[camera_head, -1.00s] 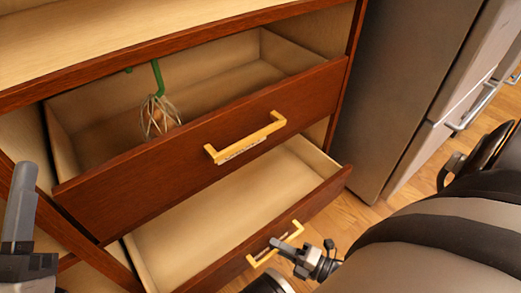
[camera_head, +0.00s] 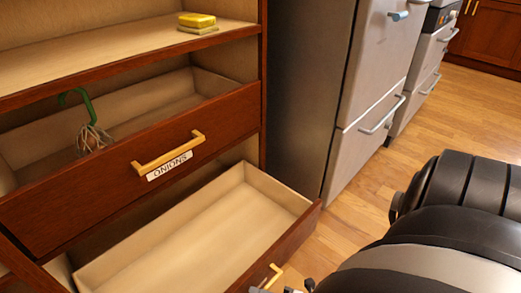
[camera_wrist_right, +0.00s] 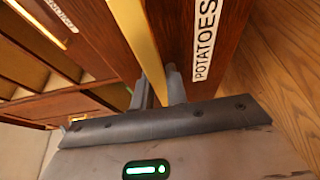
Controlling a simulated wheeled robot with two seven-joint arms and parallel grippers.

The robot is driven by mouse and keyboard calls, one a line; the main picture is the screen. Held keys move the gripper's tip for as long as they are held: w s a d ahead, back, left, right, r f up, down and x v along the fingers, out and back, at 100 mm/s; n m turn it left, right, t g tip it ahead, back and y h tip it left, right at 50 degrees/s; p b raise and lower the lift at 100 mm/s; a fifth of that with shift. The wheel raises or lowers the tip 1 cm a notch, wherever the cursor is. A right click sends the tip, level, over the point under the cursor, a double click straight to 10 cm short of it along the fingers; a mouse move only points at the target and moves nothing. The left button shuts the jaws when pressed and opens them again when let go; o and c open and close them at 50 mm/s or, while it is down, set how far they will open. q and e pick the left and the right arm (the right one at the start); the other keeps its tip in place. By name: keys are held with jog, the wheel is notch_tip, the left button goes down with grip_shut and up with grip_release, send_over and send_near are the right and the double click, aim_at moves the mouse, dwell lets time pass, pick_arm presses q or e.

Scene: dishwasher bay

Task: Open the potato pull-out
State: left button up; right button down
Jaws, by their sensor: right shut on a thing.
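The potato pull-out (camera_head: 205,233) is the lower drawer in the head view, standing well out from the cabinet and empty where I see inside. Its front carries a POTATOES label (camera_wrist_right: 205,38) in the right wrist view. Its yellow bar handle (camera_wrist_right: 142,42) runs between the fingers of my right gripper (camera_wrist_right: 160,90), which is shut on it. In the head view the handle's top (camera_head: 272,275) shows at the bottom edge, and most of my right gripper is cut off. My left gripper is out of view.
Above it, the ONIONS drawer (camera_head: 130,165) is also pulled out, with a green-handled whisk (camera_head: 90,135) inside. A yellow sponge (camera_head: 197,20) lies on the upper shelf. A grey fridge (camera_head: 310,90) stands to the right. Wooden floor (camera_head: 350,205) is clear between the drawers and my body.

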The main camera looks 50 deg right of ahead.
jog(key=c, duration=1.4)
grip_release()
